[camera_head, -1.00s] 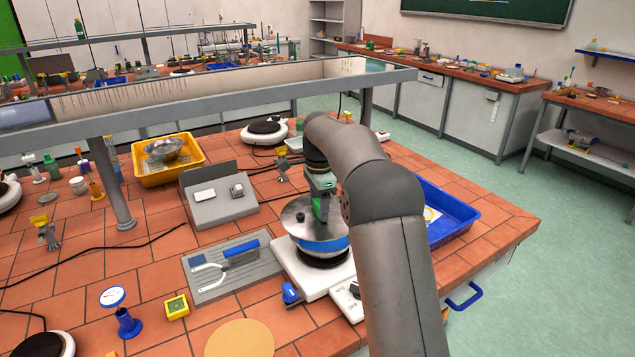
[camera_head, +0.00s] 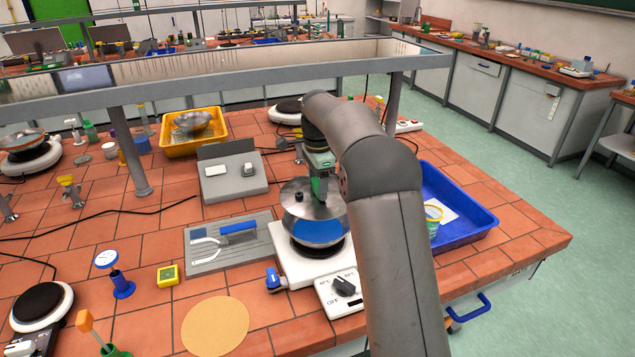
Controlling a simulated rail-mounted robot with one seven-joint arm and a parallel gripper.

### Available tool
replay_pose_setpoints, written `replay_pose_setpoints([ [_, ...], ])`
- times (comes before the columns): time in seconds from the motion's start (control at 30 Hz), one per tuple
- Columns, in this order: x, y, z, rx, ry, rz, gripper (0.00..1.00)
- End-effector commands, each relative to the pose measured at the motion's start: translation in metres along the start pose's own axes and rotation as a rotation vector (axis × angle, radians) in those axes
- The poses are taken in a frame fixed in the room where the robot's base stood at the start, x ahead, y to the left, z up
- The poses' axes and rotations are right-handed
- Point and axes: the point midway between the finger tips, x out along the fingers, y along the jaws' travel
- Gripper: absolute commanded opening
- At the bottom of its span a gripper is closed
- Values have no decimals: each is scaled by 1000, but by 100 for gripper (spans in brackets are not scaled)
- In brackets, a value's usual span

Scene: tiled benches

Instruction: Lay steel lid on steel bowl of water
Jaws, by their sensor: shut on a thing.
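The steel lid (camera_head: 297,211) is a shiny dome with a small dark knob. My gripper (camera_head: 318,194), with green and dark parts, is shut on it from above, though the jaws are partly hidden. The lid is over the bowl; I cannot tell whether the rims touch. Another steel bowl (camera_head: 22,139) sits on a hotplate at the far left.
A yellow tray (camera_head: 178,150) holds a steel dish. A blue tray (camera_head: 470,213) with a cup is at right, partly behind my arm. A grey tool tray (camera_head: 205,262), a cork disc (camera_head: 215,325) and a blue-based dial (camera_head: 121,286) lie left. A shelf rail (camera_head: 250,70) crosses behind.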

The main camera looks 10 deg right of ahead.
Motion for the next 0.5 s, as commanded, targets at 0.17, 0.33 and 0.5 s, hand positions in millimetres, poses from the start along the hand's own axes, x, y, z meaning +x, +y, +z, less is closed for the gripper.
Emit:
replay_pose_setpoints([
  [0.17, 10, 0, 0, 0, 0, 0, 29],
  [0.33, 27, 0, 0, -1, 0, 0, 29],
  [0.5, 44, 0, 1, -2, 0, 0, 29],
])
